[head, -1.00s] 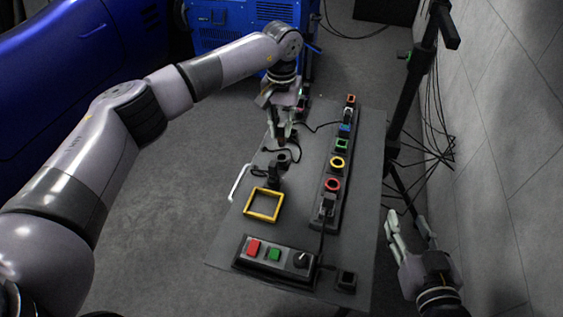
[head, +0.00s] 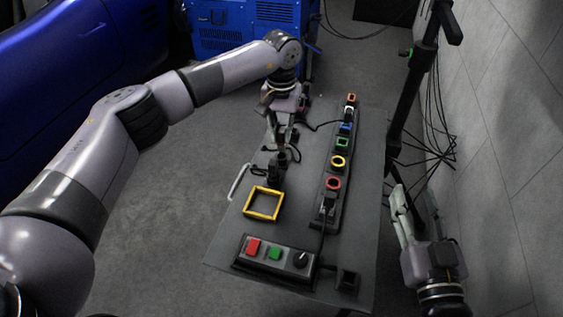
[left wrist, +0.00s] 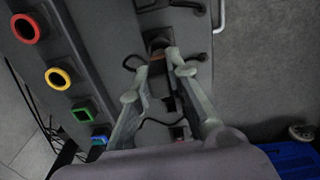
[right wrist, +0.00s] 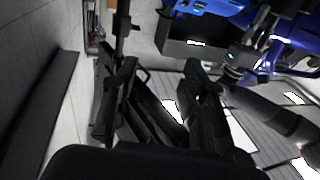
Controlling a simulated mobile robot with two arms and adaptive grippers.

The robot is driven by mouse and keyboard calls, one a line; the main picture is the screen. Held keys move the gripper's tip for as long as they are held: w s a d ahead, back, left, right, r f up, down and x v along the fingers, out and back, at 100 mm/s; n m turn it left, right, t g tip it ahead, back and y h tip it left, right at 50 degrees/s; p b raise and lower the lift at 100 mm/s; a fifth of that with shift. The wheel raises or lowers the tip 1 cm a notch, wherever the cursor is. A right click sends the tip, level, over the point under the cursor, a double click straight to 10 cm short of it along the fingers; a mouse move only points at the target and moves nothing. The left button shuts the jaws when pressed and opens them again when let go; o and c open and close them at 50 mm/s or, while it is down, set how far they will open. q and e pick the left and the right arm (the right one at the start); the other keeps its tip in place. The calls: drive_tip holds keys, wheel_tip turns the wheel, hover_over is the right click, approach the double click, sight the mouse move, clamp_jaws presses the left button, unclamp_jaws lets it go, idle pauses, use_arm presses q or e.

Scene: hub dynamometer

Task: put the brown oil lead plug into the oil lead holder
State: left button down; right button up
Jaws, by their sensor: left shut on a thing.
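My left gripper (head: 281,143) is over the left part of the grey panel. In the left wrist view its fingers (left wrist: 155,68) are shut on the brown oil lead plug (left wrist: 156,62), of which only a small brown part shows. A dark upright holder (left wrist: 158,38), seemingly the oil lead holder, stands right by the plug. I cannot tell whether the plug touches it or is inside. In the head view the fingers largely hide plug and holder. My right gripper (head: 414,205) is open and empty, right of the panel; its fingers also show apart in the right wrist view (right wrist: 160,75).
A strip with several coloured rings, including red (head: 333,184) and yellow (head: 338,162), runs along the panel's right. A yellow square frame (head: 263,217), a button box (head: 274,262) and a white handle (head: 238,183) are nearer. A black stand (head: 405,110) with cables is at right.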

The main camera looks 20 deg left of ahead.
sight(281, 143)
use_arm(q)
drive_tip(key=shift+f, duration=0.6)
use_arm(e)
drive_tip(key=shift+s+a+r+t+y, duration=0.15)
drive_tip(key=shift+r+t+y, duration=0.15)
drive_tip(key=shift+r+t, duration=0.85)
use_arm(q)
drive_tip(key=shift+f+b, duration=0.1)
drive_tip(key=shift+b, duration=0.25)
use_arm(e)
drive_tip(key=shift+r+g, duration=0.25)
drive_tip(key=shift+r, duration=0.1)
use_arm(q)
drive_tip(key=shift+f, duration=0.5)
drive_tip(key=shift+f+b, duration=0.75)
drive_tip(key=shift+f, duration=0.15)
drive_tip(key=c, duration=1.5)
unclamp_jaws()
use_arm(e)
wheel_tip(281, 143, up, 6)
drive_tip(key=s+t+y, duration=0.1)
drive_tip(key=s+t, duration=0.1)
drive_tip(key=t, duration=0.2)
drive_tip(key=shift+s+a+r, duration=0.15)
drive_tip(key=shift+s, duration=0.15)
use_arm(q)
drive_tip(key=shift+o, duration=0.2)
drive_tip(key=shift+r, duration=0.15)
wheel_tip(281, 143, up, 12)
drive_tip(key=shift+f, duration=0.1)
